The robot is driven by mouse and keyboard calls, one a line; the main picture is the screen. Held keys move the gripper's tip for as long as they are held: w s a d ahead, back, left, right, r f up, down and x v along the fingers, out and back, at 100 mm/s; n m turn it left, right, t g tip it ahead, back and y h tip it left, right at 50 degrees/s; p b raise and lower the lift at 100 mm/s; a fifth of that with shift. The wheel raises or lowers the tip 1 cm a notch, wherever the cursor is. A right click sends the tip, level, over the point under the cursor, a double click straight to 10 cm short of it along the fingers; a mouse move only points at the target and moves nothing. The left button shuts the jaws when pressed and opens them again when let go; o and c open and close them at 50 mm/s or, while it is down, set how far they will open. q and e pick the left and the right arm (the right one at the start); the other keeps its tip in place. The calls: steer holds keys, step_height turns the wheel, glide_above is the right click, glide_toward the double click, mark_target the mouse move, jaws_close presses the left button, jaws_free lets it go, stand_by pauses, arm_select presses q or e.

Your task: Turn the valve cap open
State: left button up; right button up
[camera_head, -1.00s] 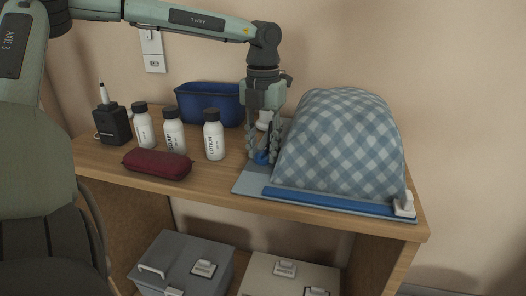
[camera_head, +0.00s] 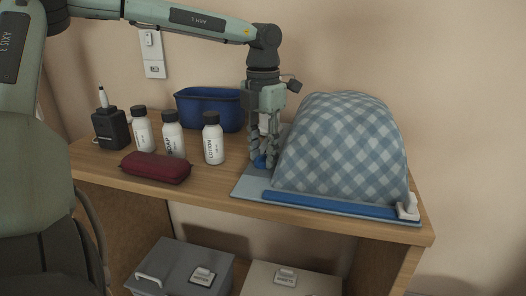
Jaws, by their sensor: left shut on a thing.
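My left gripper (camera_head: 263,158) points straight down at the left side of the checked blue-and-white bag (camera_head: 345,145). Its fingers are shut on a small blue valve cap (camera_head: 260,161) low beside the bag. The fingers hide most of the cap, so I cannot tell how far it is turned. The bag is bulging and lies on a blue-grey mat with a blue strip (camera_head: 330,203) along its front edge. A white slider piece (camera_head: 408,207) sits at the right end of the strip. My right gripper is not in view.
Several white bottles with dark caps (camera_head: 213,138) stand left of the gripper. A dark red case (camera_head: 155,167) lies before them, a blue bin (camera_head: 209,108) behind. A black device (camera_head: 110,127) stands far left. Lidded boxes (camera_head: 183,270) sit below the wooden shelf top (camera_head: 228,202).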

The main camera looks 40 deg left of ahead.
mark_target(263, 155)
arm_select(q)
steer(key=o, duration=1.2)
steer(key=shift+c, duration=0.2)
step_height(263, 155, up, 12)
